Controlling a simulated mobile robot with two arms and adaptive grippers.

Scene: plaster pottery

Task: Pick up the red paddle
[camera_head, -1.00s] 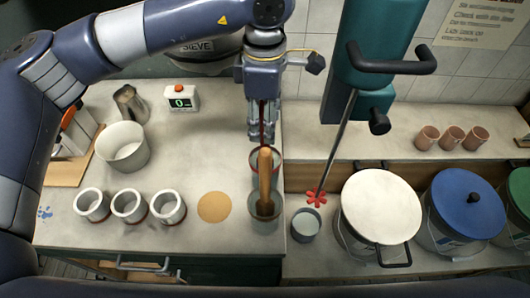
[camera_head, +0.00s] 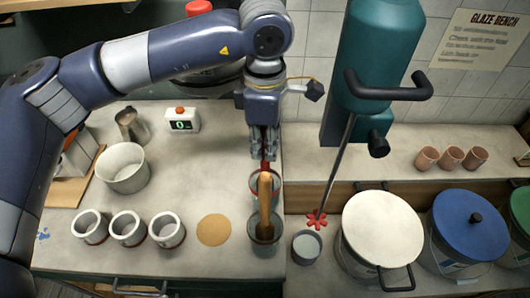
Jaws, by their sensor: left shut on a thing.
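The red paddle (camera_head: 266,166) shows as a dark red handle in the head view. Its lower end is hidden behind a wooden paddle and inside or behind a red-rimmed cup (camera_head: 254,183). My left gripper (camera_head: 265,153) points down above that cup, its fingers shut on the red handle. The wooden paddle (camera_head: 265,195) leans upright in a grey-green cup (camera_head: 263,241) just in front. I cannot tell whether the red paddle still touches its cup. My right gripper is not in view.
Several white cups (camera_head: 128,229) stand at the front left, near a cork disc (camera_head: 213,230). A larger white pot (camera_head: 123,167) and a timer (camera_head: 182,121) stand behind. A teal mixer (camera_head: 380,55) with a metal shaft and lidded buckets (camera_head: 381,228) stand on the right.

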